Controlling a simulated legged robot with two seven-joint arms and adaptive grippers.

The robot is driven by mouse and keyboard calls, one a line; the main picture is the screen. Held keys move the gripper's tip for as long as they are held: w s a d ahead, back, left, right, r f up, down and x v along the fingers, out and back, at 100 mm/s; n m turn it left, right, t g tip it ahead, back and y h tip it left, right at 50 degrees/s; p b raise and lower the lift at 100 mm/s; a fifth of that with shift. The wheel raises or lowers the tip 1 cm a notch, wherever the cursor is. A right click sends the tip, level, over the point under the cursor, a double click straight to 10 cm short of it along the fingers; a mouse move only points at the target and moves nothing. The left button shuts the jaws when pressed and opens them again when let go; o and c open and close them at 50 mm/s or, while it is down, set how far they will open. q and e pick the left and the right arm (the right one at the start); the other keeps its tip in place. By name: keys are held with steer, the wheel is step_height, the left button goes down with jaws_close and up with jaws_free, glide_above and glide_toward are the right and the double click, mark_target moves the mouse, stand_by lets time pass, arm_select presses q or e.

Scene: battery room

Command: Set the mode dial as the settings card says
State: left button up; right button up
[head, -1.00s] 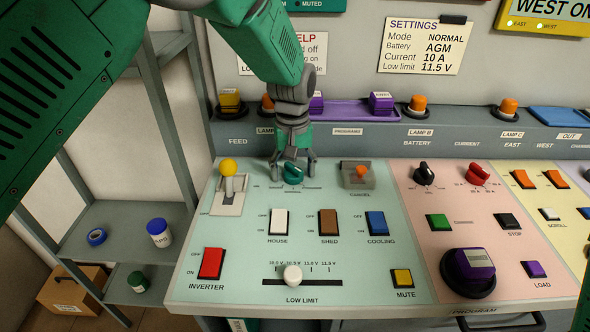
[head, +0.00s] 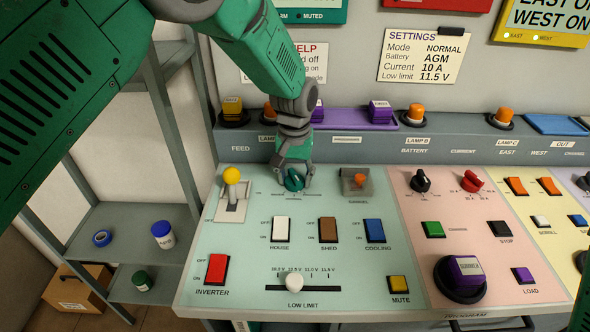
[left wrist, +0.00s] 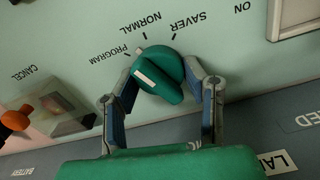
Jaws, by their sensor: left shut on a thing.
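The settings card (head: 424,55) on the back wall reads Mode NORMAL, Battery AGM, Current 10 A, Low limit 11.5 V. The teal mode dial (head: 293,181) sits at the top of the light green panel. My left gripper (head: 294,184) is over it from behind, its fingers shut on the dial's sides. In the left wrist view the dial (left wrist: 160,78) is between the two fingers, with PROGRAM, NORMAL and SAVER printed around it. Its white-striped grip slants towards the PROGRAM side; the exact setting is hard to tell. My right gripper is not in view.
Rocker switches, including the white HOUSE one (head: 281,229), lie in front. A raised ledge with lamps runs behind.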

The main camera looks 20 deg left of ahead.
arm_select(q)
steer(key=m+p, duration=0.1)
steer(key=m, duration=0.2)
steer(key=shift+s+d+p, duration=0.1)
steer(key=shift+s+p, duration=0.05)
steer(key=shift+p, duration=0.2)
steer(key=shift+m+p, duration=0.35)
steer(key=shift+m, duration=0.45)
steer(key=shift+f, duration=0.1)
steer(key=o, duration=1.2)
steer(key=shift+c, duration=0.2)
